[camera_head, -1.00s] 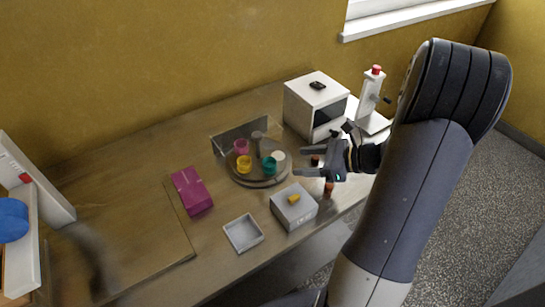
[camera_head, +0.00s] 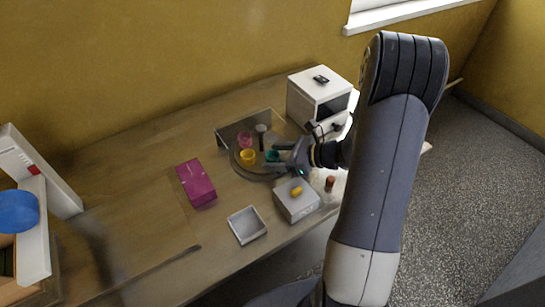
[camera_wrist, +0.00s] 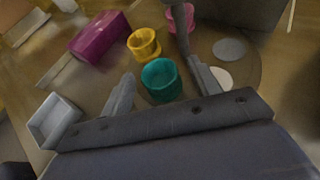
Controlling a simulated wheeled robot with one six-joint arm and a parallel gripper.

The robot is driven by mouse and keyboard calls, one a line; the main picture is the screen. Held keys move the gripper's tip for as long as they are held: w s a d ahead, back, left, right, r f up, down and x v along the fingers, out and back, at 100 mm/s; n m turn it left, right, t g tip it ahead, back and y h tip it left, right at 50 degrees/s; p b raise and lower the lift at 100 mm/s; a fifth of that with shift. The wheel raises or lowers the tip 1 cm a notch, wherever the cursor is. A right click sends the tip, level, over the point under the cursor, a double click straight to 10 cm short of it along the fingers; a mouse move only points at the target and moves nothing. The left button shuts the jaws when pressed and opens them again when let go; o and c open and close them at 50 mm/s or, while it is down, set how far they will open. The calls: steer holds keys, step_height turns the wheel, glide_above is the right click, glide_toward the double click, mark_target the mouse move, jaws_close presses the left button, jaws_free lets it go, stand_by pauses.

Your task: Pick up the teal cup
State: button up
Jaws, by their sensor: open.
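The teal cup (camera_wrist: 161,79) stands upright on a round tray (camera_wrist: 246,85), beside a yellow cup (camera_wrist: 144,44) and near a pink cup (camera_wrist: 181,17). In the head view the teal cup (camera_head: 272,156) is partly hidden by my gripper (camera_head: 272,157). My gripper is open, and in the wrist view its two fingers (camera_wrist: 160,92) reach to either side of the teal cup. I cannot tell whether a finger touches it.
A magenta box (camera_head: 196,184) lies left of the tray. A white machine (camera_head: 319,95) stands behind right. The table's left part is mostly clear.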

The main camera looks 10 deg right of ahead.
steer(key=shift+c, duration=0.3)
steer(key=c, duration=1)
steer(key=shift+o, duration=0.2)
